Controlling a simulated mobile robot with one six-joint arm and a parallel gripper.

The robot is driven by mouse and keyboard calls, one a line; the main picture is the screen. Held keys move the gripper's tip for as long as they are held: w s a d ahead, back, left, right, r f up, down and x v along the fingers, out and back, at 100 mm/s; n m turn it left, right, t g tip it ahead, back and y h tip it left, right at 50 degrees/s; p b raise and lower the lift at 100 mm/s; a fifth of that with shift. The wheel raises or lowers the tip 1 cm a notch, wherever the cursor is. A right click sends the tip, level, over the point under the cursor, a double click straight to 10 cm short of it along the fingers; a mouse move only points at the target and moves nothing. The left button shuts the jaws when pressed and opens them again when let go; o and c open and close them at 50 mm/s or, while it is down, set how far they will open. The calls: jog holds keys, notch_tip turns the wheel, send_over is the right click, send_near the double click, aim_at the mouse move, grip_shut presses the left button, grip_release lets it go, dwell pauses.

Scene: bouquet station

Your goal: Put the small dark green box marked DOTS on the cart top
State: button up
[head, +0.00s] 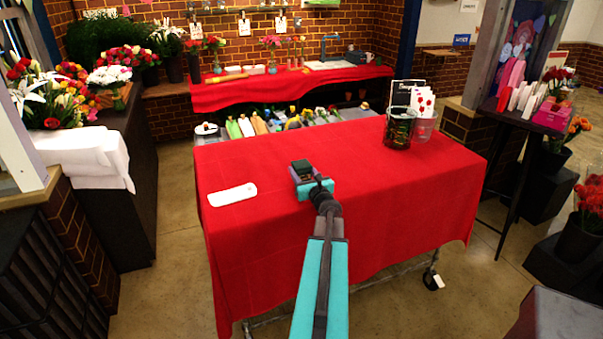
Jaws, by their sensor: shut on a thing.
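The cart top (370,170) is draped in a red cloth and fills the middle of the head view. My gripper (302,178) is over the cart top, left of its middle, at the end of my teal arm. It is shut on a small dark green box (301,166). Only the upper part of the box shows, and its marking cannot be read. I cannot tell whether the box touches the cloth or hangs just above it.
A white card (232,195) lies at the cart's left. A dark glass container (399,128) and a clear container (424,124) with cards stand at its back right. The cloth's right half and front are clear. A flower counter (145,150) is at the left.

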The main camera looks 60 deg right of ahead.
jog(key=shift+f, duration=0.55)
jog(key=shift+f, duration=0.2)
jog(key=o, duration=1.1)
jog(key=shift+r, duration=0.15)
jog(key=shift+r, duration=0.15)
jog(key=shift+s+a, duration=0.2)
jog(key=shift+s, duration=0.05)
jog(key=shift+b+v, duration=1.25)
jog(key=shift+v, duration=3.1)
jog(key=shift+s+a+p, duration=0.1)
jog(key=shift+s+p, duration=0.05)
jog(key=shift+p, duration=0.4)
jog(key=shift+p+v, duration=1.15)
jog(key=shift+p, duration=0.1)
